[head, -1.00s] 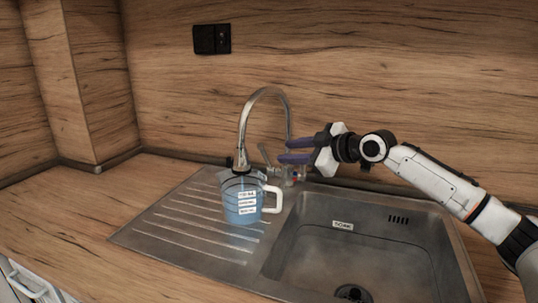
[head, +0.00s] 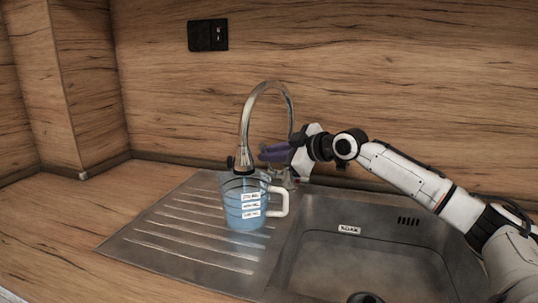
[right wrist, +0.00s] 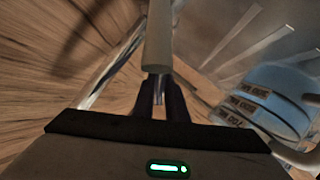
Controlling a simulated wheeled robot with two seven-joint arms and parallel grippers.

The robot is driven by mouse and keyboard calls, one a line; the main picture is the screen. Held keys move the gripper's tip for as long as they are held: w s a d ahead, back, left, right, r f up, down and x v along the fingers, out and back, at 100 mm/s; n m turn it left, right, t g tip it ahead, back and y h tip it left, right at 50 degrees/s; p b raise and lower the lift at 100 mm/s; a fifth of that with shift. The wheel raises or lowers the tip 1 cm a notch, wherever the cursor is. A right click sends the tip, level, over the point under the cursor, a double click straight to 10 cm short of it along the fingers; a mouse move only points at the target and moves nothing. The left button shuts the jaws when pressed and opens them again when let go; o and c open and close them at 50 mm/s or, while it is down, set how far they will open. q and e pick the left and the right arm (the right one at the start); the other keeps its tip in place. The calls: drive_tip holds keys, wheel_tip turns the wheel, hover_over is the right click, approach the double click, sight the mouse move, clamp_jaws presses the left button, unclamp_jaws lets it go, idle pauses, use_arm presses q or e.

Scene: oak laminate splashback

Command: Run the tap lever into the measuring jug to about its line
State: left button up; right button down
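The clear measuring jug (head: 236,214) stands on the drainboard under the tap spout (head: 243,150), with blue-tinted contents, labels on its side and a white handle. The jug's labelled side also shows in the right wrist view (right wrist: 268,96). My right gripper (head: 268,153) is behind and above the jug, its purple fingers at the tap lever, which they mostly hide in the head view. In the right wrist view its fingers (right wrist: 159,95) are close together beside a pale bar; their grip on the lever is unclear. My left gripper is not in view.
The sink basin (head: 370,250) lies right of the jug, with a small label on its rim. The ribbed drainboard (head: 165,235) is clear left of the jug. The wooden splashback (head: 400,80) with a black socket (head: 208,35) stands close behind the tap.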

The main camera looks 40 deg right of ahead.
use_arm(q)
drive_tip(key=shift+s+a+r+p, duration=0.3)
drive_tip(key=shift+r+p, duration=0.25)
drive_tip(key=shift+p, duration=0.55)
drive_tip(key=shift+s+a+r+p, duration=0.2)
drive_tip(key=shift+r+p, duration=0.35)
drive_tip(key=shift+p, duration=0.55)
use_arm(e)
drive_tip(key=shift+w+d+r+m+g+y, duration=0.3)
drive_tip(key=shift+d+m, duration=0.1)
drive_tip(key=shift+d, duration=0.1)
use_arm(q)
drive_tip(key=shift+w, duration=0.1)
use_arm(e)
drive_tip(key=c, duration=1.8)
unclamp_jaws()
drive_tip(key=shift+o, duration=0.2)
use_arm(q)
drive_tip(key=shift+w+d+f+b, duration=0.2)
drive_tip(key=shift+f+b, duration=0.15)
drive_tip(key=shift+b, duration=0.4)
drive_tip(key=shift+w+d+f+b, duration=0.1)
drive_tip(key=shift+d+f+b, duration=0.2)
drive_tip(key=shift+b, duration=0.45)
use_arm(e)
drive_tip(key=v, duration=1)
drive_tip(key=shift+s, duration=0.2)
